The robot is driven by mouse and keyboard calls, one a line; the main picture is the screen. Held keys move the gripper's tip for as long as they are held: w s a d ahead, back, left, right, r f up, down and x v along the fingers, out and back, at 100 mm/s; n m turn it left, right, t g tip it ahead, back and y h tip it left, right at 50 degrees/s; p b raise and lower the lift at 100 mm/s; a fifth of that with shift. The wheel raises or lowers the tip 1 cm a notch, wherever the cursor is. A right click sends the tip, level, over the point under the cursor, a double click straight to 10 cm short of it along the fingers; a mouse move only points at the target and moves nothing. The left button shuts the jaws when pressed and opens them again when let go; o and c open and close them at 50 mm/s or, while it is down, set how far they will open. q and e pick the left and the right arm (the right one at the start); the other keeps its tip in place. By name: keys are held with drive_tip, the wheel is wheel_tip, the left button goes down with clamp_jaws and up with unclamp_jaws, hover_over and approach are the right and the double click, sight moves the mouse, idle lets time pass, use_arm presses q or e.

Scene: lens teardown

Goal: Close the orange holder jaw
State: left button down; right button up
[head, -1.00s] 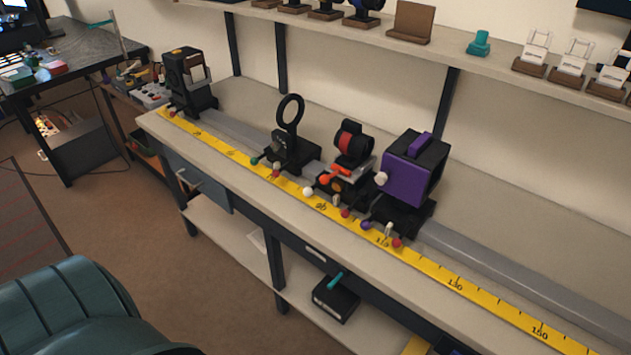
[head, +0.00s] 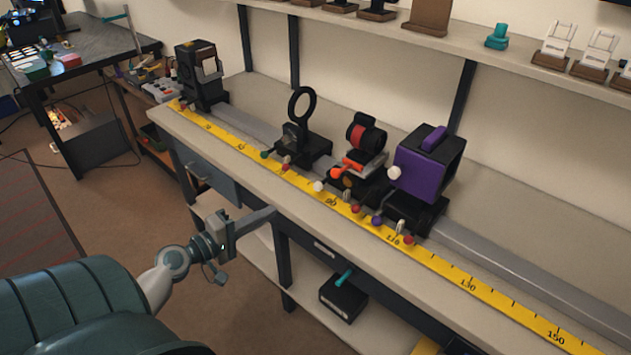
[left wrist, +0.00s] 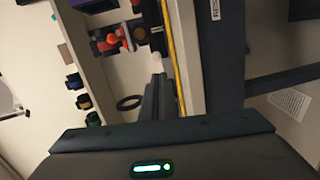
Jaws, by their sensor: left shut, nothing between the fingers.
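The orange holder jaw (head: 347,166) is on a black rail-mounted holder in the middle of the bench, below a black lens with a red band (head: 360,136). In the left wrist view the orange part (left wrist: 126,37) shows near the top, turned sideways. I cannot tell how far the jaw is open. My left gripper (head: 272,214) is shut and empty, in front of the bench's front edge, lower left of the holder and apart from it. Its fingers also show in the left wrist view (left wrist: 160,92). My right gripper is out of view.
A black ring holder (head: 302,118) stands left of the orange holder and a purple box (head: 424,174) stands right of it, both close by. A yellow scale (head: 465,281) runs along the bench front, with several coloured knobs over it. A shelf hangs behind.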

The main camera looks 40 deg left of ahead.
sight(343, 168)
use_arm(q)
wheel_tip(343, 168, up, 8)
drive_tip(key=d+t+h, duration=0.1)
drive_tip(key=shift+s+d+h, duration=0.25)
drive_tip(key=shift+s+h, duration=0.15)
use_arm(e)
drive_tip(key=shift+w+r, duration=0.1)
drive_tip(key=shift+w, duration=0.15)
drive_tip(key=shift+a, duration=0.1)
